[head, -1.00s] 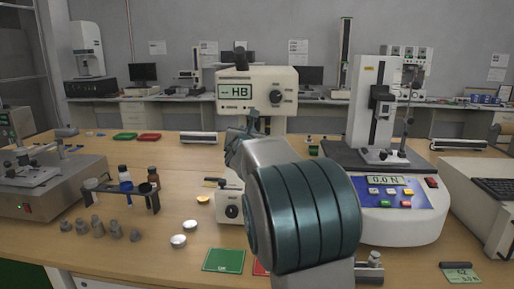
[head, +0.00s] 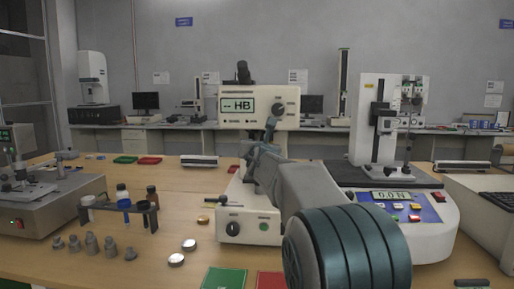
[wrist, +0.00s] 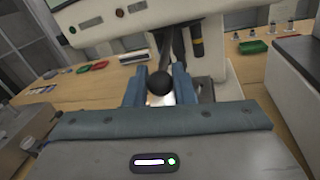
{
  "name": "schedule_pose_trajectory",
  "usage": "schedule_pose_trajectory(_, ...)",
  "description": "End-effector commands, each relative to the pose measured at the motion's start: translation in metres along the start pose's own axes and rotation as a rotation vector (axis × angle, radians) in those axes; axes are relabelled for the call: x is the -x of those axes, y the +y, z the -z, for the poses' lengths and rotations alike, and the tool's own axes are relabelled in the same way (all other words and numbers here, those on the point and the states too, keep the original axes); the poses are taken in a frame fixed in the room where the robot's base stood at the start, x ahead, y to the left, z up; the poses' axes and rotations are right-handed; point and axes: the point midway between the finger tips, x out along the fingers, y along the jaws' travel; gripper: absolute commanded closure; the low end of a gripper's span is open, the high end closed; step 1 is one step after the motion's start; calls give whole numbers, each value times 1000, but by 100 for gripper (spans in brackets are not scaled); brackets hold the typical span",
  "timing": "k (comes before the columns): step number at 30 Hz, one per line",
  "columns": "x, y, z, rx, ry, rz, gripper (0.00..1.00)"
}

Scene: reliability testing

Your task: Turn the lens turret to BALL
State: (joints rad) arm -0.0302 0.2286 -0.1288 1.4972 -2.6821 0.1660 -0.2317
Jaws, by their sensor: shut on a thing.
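The hardness tester (head: 237,121) is a cream machine whose display reads "-- HB". Its head also shows at the top of the wrist view (wrist: 120,27). Under the head, parts of the lens turret (wrist: 196,38) hang down, among them a dark barrel with a yellowish band. My gripper (head: 270,128) is just below the head, and in the head view it hides most of the turret. In the wrist view, the blue fingers of my gripper (wrist: 158,88) stand on both sides of a round black knob (wrist: 159,83) and are shut on it. No BALL label is readable.
A force tester (head: 395,215) stands close on the right. On the left are a bottle rack (head: 133,211), several grey weights (head: 91,244) and another instrument (head: 45,200). Green (head: 224,278) and red (head: 270,280) cards lie in front. Bare bench shows left of the tester.

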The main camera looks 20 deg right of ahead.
Motion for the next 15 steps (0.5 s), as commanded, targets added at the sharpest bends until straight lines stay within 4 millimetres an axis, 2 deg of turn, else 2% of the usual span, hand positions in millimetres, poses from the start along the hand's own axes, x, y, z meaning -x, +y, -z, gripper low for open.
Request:
schedule_pose_trajectory(4,0,0,-1,0,-3,0,100)
schedule_pose_trajectory(5,0,0,-2,0,-3,0,68)
schedule_pose_trajectory(6,0,0,-2,0,-3,1,57)
schedule_pose_trajectory(15,0,-2,-2,0,-3,3,57)
